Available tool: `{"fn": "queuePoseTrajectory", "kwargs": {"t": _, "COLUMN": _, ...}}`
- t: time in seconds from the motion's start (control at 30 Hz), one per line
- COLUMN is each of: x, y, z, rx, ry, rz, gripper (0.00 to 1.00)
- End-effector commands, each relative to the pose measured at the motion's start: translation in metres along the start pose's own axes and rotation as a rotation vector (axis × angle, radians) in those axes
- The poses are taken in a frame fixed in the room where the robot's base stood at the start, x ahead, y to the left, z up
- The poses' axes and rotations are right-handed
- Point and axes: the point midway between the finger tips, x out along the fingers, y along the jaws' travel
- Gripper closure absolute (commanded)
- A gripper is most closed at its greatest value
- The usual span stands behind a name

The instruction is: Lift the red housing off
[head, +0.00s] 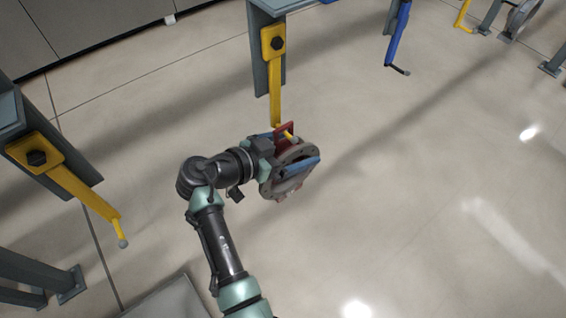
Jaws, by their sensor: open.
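The wrist hides part of the housing's left side.
An empty yellow hook (82,195) hangs at the left. A blue hook (398,42) hangs at the upper right, and another yellow hook (463,14) is farther back. A grey round part (523,18) is at the top right. The floor (420,200) at the right is clear.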

Motion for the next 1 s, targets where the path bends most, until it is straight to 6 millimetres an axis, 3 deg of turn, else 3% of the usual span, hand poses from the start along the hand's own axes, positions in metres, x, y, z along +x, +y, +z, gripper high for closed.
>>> {"fn": "queuePoseTrajectory", "kwargs": {"t": 0.17, "x": 0.0001, "y": -0.0003, "z": 0.0001, "rx": 0.000, "ry": 0.000, "rz": -0.001, "gripper": 0.00}}
{"fn": "queuePoseTrajectory", "kwargs": {"t": 0.7, "x": -0.0004, "y": -0.0004, "z": -0.0004, "rx": 0.000, "ry": 0.001, "rz": -0.001, "gripper": 0.97}}
{"fn": "queuePoseTrajectory", "kwargs": {"t": 1.0, "x": -0.0016, "y": -0.0024, "z": -0.0066, "rx": 0.008, "ry": 0.011, "rz": -0.005, "gripper": 1.00}}
